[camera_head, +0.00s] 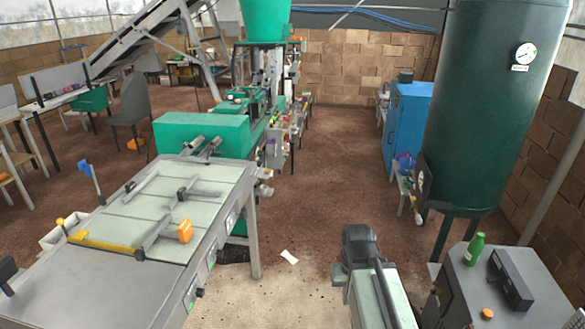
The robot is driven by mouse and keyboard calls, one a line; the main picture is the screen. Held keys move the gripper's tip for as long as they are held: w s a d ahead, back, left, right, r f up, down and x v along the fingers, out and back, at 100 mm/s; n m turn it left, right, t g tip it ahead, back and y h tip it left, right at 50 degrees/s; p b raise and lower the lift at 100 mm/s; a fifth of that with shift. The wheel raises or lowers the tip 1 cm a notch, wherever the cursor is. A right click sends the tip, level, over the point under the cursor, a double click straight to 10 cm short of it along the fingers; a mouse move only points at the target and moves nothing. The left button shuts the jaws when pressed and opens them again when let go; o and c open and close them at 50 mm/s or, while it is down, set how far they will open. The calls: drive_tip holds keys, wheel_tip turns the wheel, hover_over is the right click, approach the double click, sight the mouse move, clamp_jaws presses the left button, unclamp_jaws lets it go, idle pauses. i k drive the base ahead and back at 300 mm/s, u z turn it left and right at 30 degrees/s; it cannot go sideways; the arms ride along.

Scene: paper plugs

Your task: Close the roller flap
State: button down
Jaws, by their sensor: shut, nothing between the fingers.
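I cannot tell for sure which part is the roller flap. A long grey machine table (95,260) with pale green panels (162,203) fills the left foreground. I cannot tell whether any flap there is open or closed. My gripper is not recognisable in this view.
A dark cabinet (500,310) holding a green bottle (474,249) and a large green tank (490,110) are at right. Bare floor (310,215) lies between, with a white scrap (289,257).

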sight(260, 173)
drive_tip(key=z, duration=0.35)
drive_tip(key=i, duration=2.5)
drive_tip(key=u, duration=3.95)
drive_tip(key=i, duration=1.05)
drive_tip(key=z, duration=0.05)
